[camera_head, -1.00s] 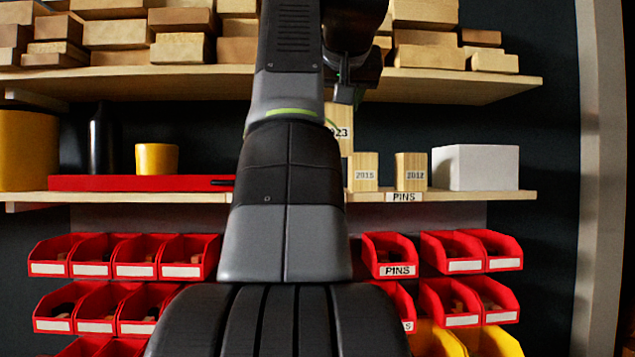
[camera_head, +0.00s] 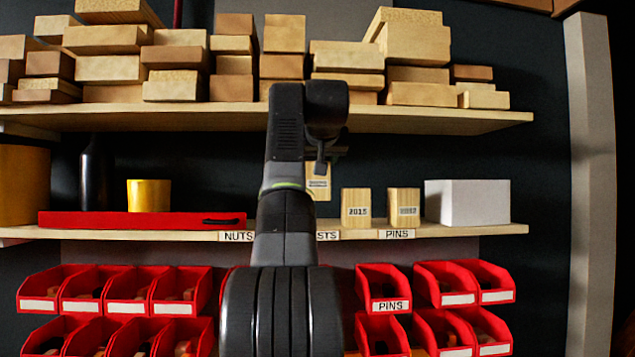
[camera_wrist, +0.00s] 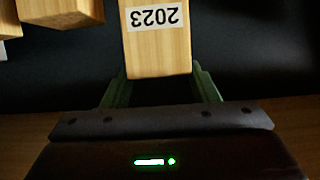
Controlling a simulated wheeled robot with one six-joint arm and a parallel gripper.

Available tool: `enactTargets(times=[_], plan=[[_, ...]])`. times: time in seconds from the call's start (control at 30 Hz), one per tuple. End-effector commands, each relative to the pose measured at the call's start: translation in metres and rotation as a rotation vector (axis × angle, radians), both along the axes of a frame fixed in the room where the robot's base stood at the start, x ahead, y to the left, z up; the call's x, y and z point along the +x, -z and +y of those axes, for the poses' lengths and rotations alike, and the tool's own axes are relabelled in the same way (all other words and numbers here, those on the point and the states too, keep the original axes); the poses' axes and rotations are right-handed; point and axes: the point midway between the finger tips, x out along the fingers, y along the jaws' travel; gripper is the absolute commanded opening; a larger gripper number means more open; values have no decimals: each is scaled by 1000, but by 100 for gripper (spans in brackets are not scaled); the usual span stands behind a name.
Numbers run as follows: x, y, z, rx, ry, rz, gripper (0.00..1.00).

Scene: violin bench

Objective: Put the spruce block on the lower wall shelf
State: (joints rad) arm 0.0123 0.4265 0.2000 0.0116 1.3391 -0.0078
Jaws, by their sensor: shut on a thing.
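The spruce block (camera_head: 318,184) is pale wood with a label; in the wrist view (camera_wrist: 156,48) the label reads 2023 upside down. My gripper (camera_wrist: 157,76) is shut on it, with green fingers at its two sides. In the head view my gripper (camera_head: 321,164) holds the block upright, apparently a little above the lower wall shelf (camera_head: 470,230), left of two standing blocks. Its exact height and depth over the shelf are hard to tell. My arm hides the middle of the shelf.
Two similar blocks, marked 2015 (camera_head: 356,208) and apparently 2012 (camera_head: 403,208), stand on the lower shelf. A white box (camera_head: 467,203) is further right, a red case (camera_head: 140,222) left. The upper shelf (camera_head: 440,121) with stacked wood is overhead; red bins (camera_head: 383,289) hang below.

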Motion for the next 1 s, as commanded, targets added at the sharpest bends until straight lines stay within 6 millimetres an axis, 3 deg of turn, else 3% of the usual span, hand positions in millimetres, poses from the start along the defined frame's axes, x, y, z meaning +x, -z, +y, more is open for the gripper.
enactTargets(times=[0.47,0.77,1.0], plan=[[-2,26,0,0,0,-1,10],[-3,54,0,0,0,0,10],[2,61,0,-1,0,-2,10]])
